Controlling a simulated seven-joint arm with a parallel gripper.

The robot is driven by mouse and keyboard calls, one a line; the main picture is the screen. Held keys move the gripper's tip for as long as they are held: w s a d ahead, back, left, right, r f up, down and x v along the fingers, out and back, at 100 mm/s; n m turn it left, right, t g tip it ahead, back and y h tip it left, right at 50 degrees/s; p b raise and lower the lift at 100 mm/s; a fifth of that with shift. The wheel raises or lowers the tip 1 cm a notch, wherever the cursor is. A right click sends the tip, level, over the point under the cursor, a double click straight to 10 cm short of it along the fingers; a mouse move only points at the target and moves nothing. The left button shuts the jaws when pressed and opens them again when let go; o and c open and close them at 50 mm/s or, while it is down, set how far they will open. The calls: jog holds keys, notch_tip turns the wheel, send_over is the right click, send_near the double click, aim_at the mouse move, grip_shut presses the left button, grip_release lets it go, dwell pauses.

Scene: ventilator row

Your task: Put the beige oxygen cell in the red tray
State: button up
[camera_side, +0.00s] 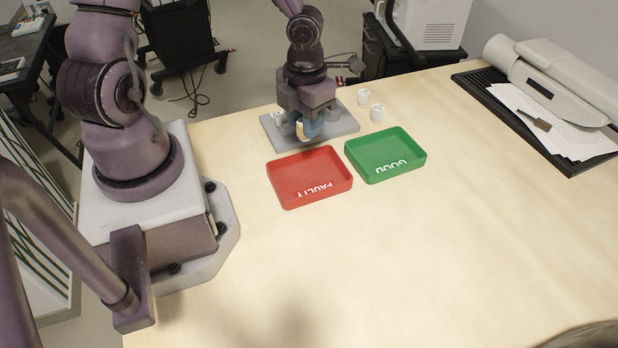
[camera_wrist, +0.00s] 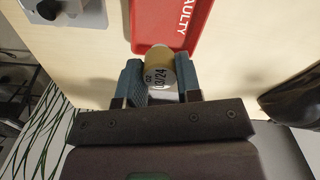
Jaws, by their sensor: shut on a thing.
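My gripper (camera_side: 308,128) is shut on the beige oxygen cell (camera_side: 300,129), which shows only in part in the side view. In the wrist view the cell (camera_wrist: 159,68) sits between the two blue fingers (camera_wrist: 160,82). It has a beige band and a white part with dark print reading "03/24". The red tray (camera_side: 310,178), lettered FAULTY, is empty and lies in front of my gripper in the side view. Part of it also shows beyond the cell in the wrist view (camera_wrist: 162,22). The cell's height above the table is hard to tell.
A green tray (camera_side: 386,157), lettered GOOD, stands empty right of the red one. A grey plate (camera_side: 345,125) lies behind the trays, beneath or behind my gripper. Two white cells (camera_side: 377,112) stand right of it. The front of the table is clear.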

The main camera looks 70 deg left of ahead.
jog(key=shift+f+m, duration=0.15)
jog(key=shift+m, duration=0.15)
jog(key=shift+w+f, duration=0.1)
jog(key=shift+f, duration=3.8)
jog(key=shift+f, duration=0.15)
jog(key=shift+f, duration=0.45)
jog(key=o, duration=0.9)
jog(key=shift+r, duration=0.1)
